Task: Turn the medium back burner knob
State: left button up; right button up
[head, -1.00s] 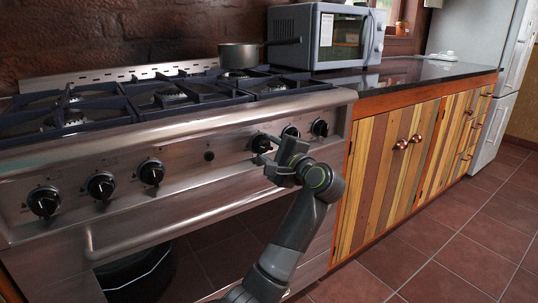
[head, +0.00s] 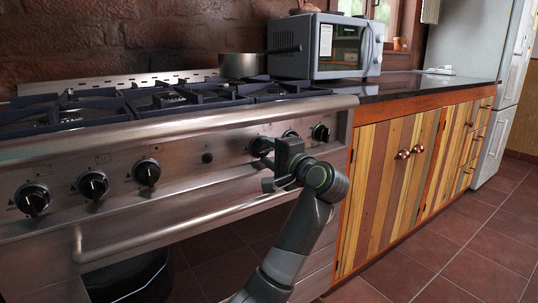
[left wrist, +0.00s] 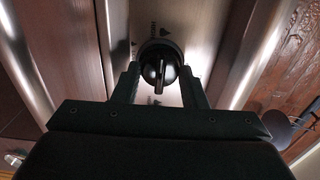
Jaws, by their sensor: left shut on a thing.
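The stove (head: 190,150) has a steel front with a row of black knobs. My left gripper (head: 268,165) is at the first knob (head: 262,146) of the right-hand group. In the left wrist view this round black knob (left wrist: 159,66) sits between the two fingers, its raised grip close to upright in the picture. My left gripper is shut on this knob. In the head view the gripper covers part of it. Two more knobs, a middle one (head: 291,135) and a right one (head: 320,133), lie to its right. My right gripper is not in view.
A steel oven rail (head: 170,227) runs below the knobs. A pot (head: 240,66) stands on the back of the hob. A microwave (head: 325,46) stands on the dark counter (head: 420,83) above wooden cupboards (head: 385,190). The tiled floor (head: 440,250) in front is clear.

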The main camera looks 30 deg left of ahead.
pick_arm(q)
jog(key=shift+f, duration=0.1)
jog(key=o, duration=1)
